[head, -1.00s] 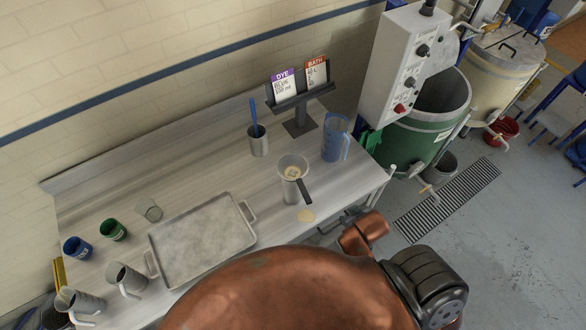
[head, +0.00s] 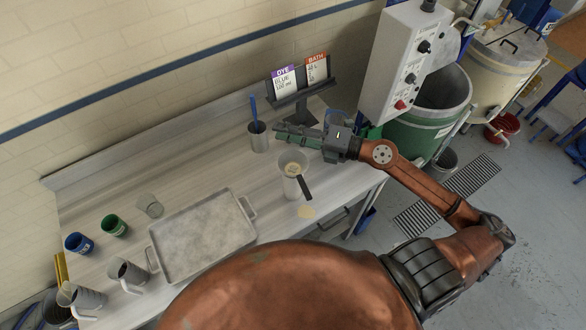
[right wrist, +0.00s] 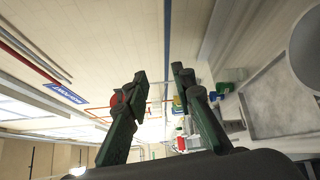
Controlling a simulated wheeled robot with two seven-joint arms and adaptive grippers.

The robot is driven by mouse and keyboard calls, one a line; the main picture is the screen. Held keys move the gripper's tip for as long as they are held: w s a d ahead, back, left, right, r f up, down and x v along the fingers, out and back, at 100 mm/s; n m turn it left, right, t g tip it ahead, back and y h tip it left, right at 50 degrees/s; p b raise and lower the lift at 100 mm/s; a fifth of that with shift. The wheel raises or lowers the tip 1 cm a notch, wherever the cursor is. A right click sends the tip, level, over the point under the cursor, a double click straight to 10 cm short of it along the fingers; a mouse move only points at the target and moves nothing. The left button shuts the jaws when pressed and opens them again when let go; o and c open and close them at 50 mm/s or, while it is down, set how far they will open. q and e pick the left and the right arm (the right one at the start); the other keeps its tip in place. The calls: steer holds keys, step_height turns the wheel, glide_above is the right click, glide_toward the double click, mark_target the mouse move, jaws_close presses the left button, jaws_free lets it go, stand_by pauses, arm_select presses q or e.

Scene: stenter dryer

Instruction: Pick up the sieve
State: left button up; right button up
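The sieve (head: 293,169) rests on top of a pale cup on the steel table in the head view. Its dark handle (head: 305,187) points toward the table's front edge. My right gripper (head: 280,133) is just beyond the sieve in the picture, above the table and apart from the sieve. Its fingers point left. In the right wrist view the fingers of the right gripper (right wrist: 160,74) stand apart with nothing between them. The sieve cannot be made out in that view. My left gripper is not in view.
A metal cup with a blue-handled tool (head: 258,136) and a card stand (head: 300,100) are near the right gripper. A blue jug (head: 338,122) is partly hidden behind my right arm. A grey tray (head: 203,237) and several cups are at left.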

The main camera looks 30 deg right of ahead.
step_height(320, 180, down, 4)
steer(key=s+f+n+g+h, duration=0.1)
steer(key=n+g, duration=0.2)
steer(key=n+g+h, duration=0.2)
steer(key=g+h, duration=0.2)
steer(key=h, duration=0.3)
glide_toward(306, 160)
step_height(306, 160, down, 3)
steer(key=w, duration=0.1)
steer(key=p+x, duration=0.1)
steer(key=x, duration=0.1)
steer(key=p+x, duration=0.1)
steer(key=x, duration=0.1)
steer(key=a+x, duration=0.1)
steer(key=x, duration=0.1)
steer(key=shift+w+a+r+p, duration=0.15)
steer(key=shift+w+p, duration=0.1)
steer(key=shift+p, duration=0.15)
steer(key=shift+w+f, duration=0.1)
steer(key=shift+f, duration=0.25)
jaws_close()
